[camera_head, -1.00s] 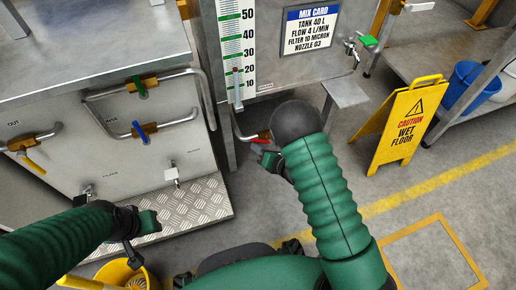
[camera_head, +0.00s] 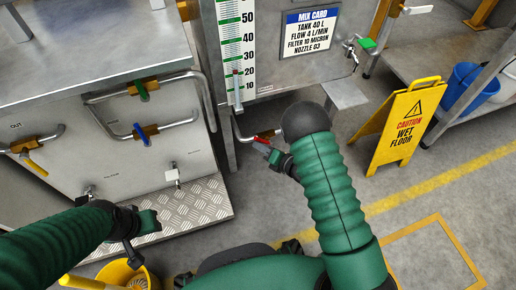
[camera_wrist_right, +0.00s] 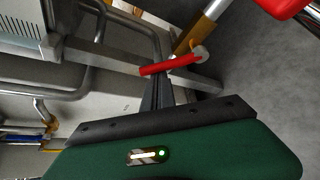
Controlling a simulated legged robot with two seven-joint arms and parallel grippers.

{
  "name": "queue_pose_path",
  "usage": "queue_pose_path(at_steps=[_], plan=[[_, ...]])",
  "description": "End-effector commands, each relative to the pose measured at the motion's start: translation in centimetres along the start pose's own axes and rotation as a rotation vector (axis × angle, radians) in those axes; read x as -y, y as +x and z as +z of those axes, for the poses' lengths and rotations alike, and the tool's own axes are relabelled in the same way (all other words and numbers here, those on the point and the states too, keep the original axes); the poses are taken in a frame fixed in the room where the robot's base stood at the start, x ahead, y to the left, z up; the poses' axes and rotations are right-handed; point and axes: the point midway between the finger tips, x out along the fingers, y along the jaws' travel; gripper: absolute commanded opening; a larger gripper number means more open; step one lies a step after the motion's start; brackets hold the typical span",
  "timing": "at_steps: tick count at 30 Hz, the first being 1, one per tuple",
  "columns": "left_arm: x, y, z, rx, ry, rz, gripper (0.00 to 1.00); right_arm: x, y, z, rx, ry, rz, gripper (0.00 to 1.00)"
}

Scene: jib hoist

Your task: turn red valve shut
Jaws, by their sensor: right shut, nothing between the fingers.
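The red valve handle (camera_head: 261,140) is on a brass pipe fitting low on the tank with the mix card. In the right wrist view the red handle (camera_wrist_right: 171,65) lies across the picture, beside the brass valve body (camera_wrist_right: 203,28). My right gripper (camera_wrist_right: 158,82) is shut with nothing between its fingers. Its fingertips are right at the handle; I cannot tell whether they touch it. In the head view the right gripper (camera_head: 271,152) is just below the handle, partly hidden by my arm. My left gripper (camera_head: 132,243) hangs low at the left, away from the valve; its fingers are unclear.
Green (camera_head: 141,90), blue (camera_head: 141,132) and yellow (camera_head: 34,166) valve handles are on the left cabinet. A yellow bucket (camera_head: 112,275) stands below my left arm. A wet-floor sign (camera_head: 405,125) stands at the right. The floor between sign and tank is clear.

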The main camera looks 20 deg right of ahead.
Motion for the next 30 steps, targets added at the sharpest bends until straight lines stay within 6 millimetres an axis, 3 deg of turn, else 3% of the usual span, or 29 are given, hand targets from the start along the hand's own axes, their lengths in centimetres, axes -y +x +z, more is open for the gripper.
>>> queue_pose_path(at_steps=[10,30], plan=[[0.0,-1.4,-0.3,0.000,0.000,0.000,0.36,0.0,-1.1,1.9,0.003,0.274,0.159,0.00],[0.0,-3.8,-0.9,0.000,0.000,0.000,0.36,0.8,-2.2,3.8,0.002,0.269,0.158,0.00]])
